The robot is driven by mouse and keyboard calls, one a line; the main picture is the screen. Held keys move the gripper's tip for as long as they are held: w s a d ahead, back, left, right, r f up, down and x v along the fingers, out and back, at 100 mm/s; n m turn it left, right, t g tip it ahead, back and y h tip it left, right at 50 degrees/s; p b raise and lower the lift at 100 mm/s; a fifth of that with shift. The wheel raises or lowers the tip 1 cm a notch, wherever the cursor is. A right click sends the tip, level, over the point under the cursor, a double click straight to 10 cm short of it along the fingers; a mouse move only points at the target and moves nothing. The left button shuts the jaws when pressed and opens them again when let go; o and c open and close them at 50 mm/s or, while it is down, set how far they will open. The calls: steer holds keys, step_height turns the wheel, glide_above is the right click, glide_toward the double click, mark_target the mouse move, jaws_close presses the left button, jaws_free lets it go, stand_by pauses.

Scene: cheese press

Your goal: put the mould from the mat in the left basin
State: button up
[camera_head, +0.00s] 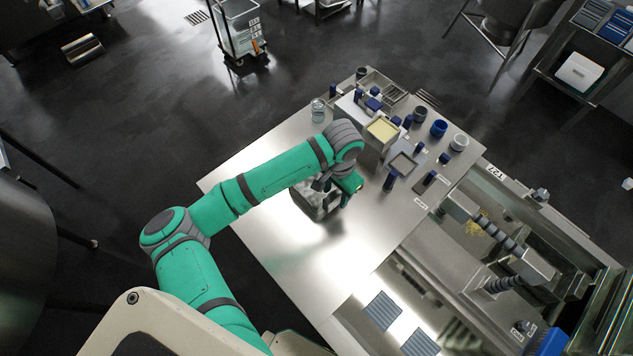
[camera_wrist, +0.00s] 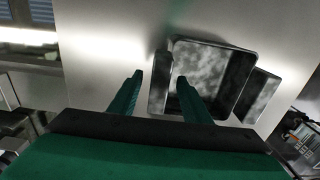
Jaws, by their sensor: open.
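A square, open-topped steel container (camera_head: 308,203) stands on the steel table, partly hidden under my gripper (camera_head: 338,194). In the wrist view my gripper (camera_wrist: 160,76) is open, one finger left of the container's (camera_wrist: 215,56) left wall and the other over its inside. I cannot tell if either finger touches it. A small square mould-like frame (camera_head: 403,164) sits on a grey mat (camera_head: 419,152) to the right. I cannot tell for certain which is the task's mould. Steel basins lie at the lower right, with slatted blue-grey panels (camera_head: 382,311) in the nearer part.
A box with a yellow top (camera_head: 382,130), blue-handled tools (camera_head: 390,181) and several cups (camera_head: 438,128) crowd the table's far right. A glass jar (camera_head: 318,110) stands at the back edge. The table's front (camera_head: 290,255) is clear.

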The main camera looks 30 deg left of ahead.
steer(key=shift+w+f, duration=0.1)
steer(key=shift+f, duration=1)
jaws_close()
steer(key=shift+r, duration=0.15)
steer(key=shift+r, duration=0.25)
step_height(320, 180, up, 2)
steer(key=shift+d+r, duration=0.1)
steer(key=shift+r, duration=0.15)
steer(key=s+r, duration=0.1)
steer(key=s+a+r, duration=0.1)
steer(key=r, duration=0.1)
steer(key=s+a+r, duration=0.1)
steer(key=r, duration=0.1)
steer(key=shift+s+a, duration=0.15)
steer(key=shift+s, duration=0.15)
steer(key=s+a+r, duration=0.4)
steer(key=s+a, duration=0.1)
steer(key=s, duration=0.3)
steer(key=shift+s+r, duration=0.25)
steer(key=shift+r, duration=0.15)
